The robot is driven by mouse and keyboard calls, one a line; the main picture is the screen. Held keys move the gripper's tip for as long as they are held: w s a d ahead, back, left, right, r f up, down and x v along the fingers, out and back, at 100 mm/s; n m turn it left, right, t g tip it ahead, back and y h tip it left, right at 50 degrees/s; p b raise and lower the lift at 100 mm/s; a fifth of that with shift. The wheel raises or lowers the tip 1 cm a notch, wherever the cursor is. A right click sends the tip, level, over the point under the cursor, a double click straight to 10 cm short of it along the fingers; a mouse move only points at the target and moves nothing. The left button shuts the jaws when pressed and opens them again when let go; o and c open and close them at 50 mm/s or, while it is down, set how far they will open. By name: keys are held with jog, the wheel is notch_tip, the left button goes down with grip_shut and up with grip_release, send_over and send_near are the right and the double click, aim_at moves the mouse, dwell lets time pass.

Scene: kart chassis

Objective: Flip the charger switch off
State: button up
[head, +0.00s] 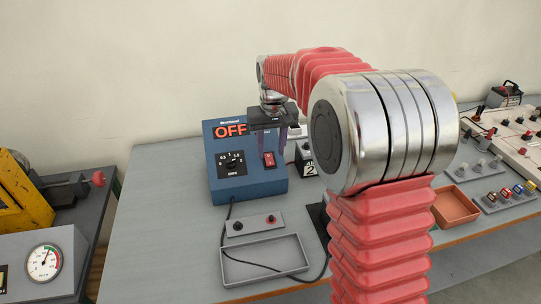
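The charger (222,181) is a blue box on the grey workbench, with a round black dial and a lit display that reads OFF in red. Its red rocker switch (268,159) is on the front panel's right side; I cannot clearly make out which way it is tilted. My gripper (272,140) points down in front of the charger's upper right, just above the switch. It hides part of the panel beside the display. A purplish finger shows at its right; the gap between the fingers is not clear. I see nothing held.
A small grey panel with black and red terminals (254,223) and an empty grey tray (264,260) lie before the charger, with a black cable. A box marked 2 (306,160) stands to its right. An orange tray (456,206) is farther right. The bench's left side is clear.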

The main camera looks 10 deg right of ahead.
notch_tip(320, 180, up, 10)
jog(key=s, duration=0.1)
jog(key=shift+s, duration=0.15)
jog(key=shift+f, duration=0.1)
jog(key=s+f+t, duration=0.2)
jog(key=s, duration=1.3)
jog(key=s+f+t, duration=0.2)
jog(key=s, duration=1.4)
jog(key=shift+a+f, duration=0.2)
jog(key=shift+a, duration=0.1)
jog(key=shift+c, duration=0.6)
